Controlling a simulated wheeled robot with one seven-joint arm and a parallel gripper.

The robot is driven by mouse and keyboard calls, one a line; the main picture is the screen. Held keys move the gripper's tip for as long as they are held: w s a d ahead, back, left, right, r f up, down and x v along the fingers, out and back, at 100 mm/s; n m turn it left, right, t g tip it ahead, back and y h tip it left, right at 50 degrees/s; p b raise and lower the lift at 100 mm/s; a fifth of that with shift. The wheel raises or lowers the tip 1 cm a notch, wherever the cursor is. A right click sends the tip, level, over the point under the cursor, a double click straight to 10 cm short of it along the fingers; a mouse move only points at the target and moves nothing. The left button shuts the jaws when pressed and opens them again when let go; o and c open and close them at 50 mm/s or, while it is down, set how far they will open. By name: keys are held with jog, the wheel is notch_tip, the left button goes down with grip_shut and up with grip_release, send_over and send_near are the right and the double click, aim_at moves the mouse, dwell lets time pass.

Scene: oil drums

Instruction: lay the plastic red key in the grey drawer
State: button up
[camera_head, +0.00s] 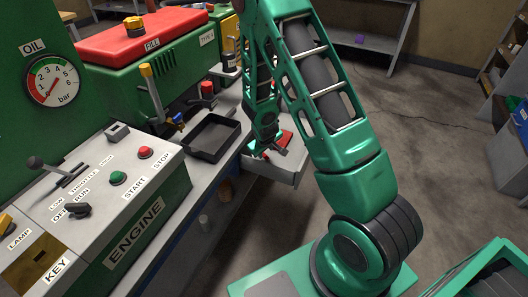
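The grey drawer (288,170) is pulled out from the side of the grey bench, near the middle of the view. My gripper (274,152) is low at the drawer, over its inside. A red piece (285,138), which looks like the plastic red key, shows right beside my gripper, at the drawer. My gripper and arm hide part of it. I cannot tell whether the fingers are closed on it or whether it rests on the drawer's floor.
A black tray (213,137) lies on the bench left of the drawer. The engine panel (120,195) with levers and buttons is at the left. A green machine with a red lid (140,35) stands behind it. Open concrete floor (430,130) lies to the right.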

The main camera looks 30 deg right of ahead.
jog(key=v, duration=1)
jog(key=shift+s+r, duration=0.15)
jog(key=shift+r, duration=0.05)
dwell(0.5)
jog(key=s+d+r+m+g, duration=0.3)
jog(key=s+d+r+m, duration=0.35)
jog(key=s+r, duration=0.75)
jog(key=s+r+m+g+y, duration=0.1)
jog(key=s+r, duration=0.3)
jog(key=s, duration=0.5)
jog(key=s+r+m+y, duration=0.1)
jog(key=s+r, duration=0.3)
jog(key=s, duration=0.6)
jog(key=shift+g+y, duration=0.4)
jog(key=shift+y, duration=0.1)
jog(key=shift+r, duration=0.15)
